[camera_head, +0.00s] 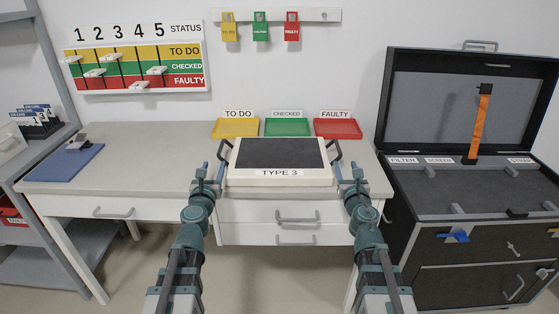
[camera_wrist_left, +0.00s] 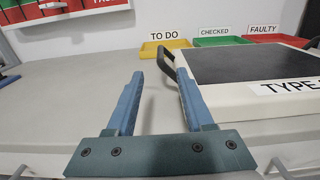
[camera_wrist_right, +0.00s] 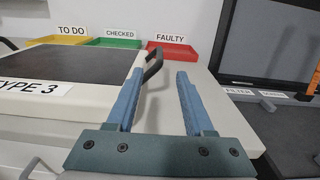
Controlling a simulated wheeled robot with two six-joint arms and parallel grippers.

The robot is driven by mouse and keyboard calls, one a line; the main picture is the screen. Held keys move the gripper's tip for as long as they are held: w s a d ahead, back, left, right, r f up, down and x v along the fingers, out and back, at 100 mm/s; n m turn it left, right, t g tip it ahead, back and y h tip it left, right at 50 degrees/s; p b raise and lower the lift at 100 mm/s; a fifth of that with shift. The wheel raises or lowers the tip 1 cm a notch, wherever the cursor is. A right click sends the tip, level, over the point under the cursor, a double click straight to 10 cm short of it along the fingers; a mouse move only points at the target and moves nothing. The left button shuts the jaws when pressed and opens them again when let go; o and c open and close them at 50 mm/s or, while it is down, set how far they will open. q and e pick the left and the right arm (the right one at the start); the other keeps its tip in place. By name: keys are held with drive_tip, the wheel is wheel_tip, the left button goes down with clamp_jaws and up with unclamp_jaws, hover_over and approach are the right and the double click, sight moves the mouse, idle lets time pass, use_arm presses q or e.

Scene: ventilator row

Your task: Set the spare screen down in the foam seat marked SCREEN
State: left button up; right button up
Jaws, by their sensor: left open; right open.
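The spare screen (camera_head: 279,165) is a cream panel with a dark display and a TYPE 3 label, lying on the white bench with a black handle on each side. My left gripper (camera_head: 213,170) is open at its left handle, which shows near the fingertips in the left wrist view (camera_wrist_left: 166,62). My right gripper (camera_head: 347,170) is open at its right handle, likewise near the fingertips in the right wrist view (camera_wrist_right: 154,66). Neither grips. The SCREEN label (camera_head: 439,160) is on the open black case (camera_head: 430,203) at right; the seat's outline is unclear.
Yellow (camera_head: 235,128), green (camera_head: 287,128) and red (camera_head: 338,129) trays stand behind the screen. A blue mat (camera_head: 62,163) lies at the bench's left. An orange strap (camera_head: 480,123) runs from the case's raised lid.

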use_arm(q)
approach(223, 139)
drive_tip(key=w, duration=0.5)
drive_tip(key=shift+w+f, duration=0.2)
use_arm(e)
approach(336, 139)
drive_tip(key=w, duration=0.5)
drive_tip(key=shift+w+f, duration=0.1)
drive_tip(key=shift+w, duration=0.1)
use_arm(q)
drive_tip(key=c, duration=0.8)
use_arm(e)
drive_tip(key=c, duration=0.8)
use_arm(q)
drive_tip(key=shift+a, duration=0.1)
clamp_jaws()
use_arm(e)
drive_tip(key=shift+d, duration=0.1)
clamp_jaws()
use_arm(q)
drive_tip(key=shift+s+a, duration=0.1)
drive_tip(key=shift+a, duration=0.1)
use_arm(e)
drive_tip(key=shift+s+d, duration=0.1)
drive_tip(key=shift+d, duration=0.1)
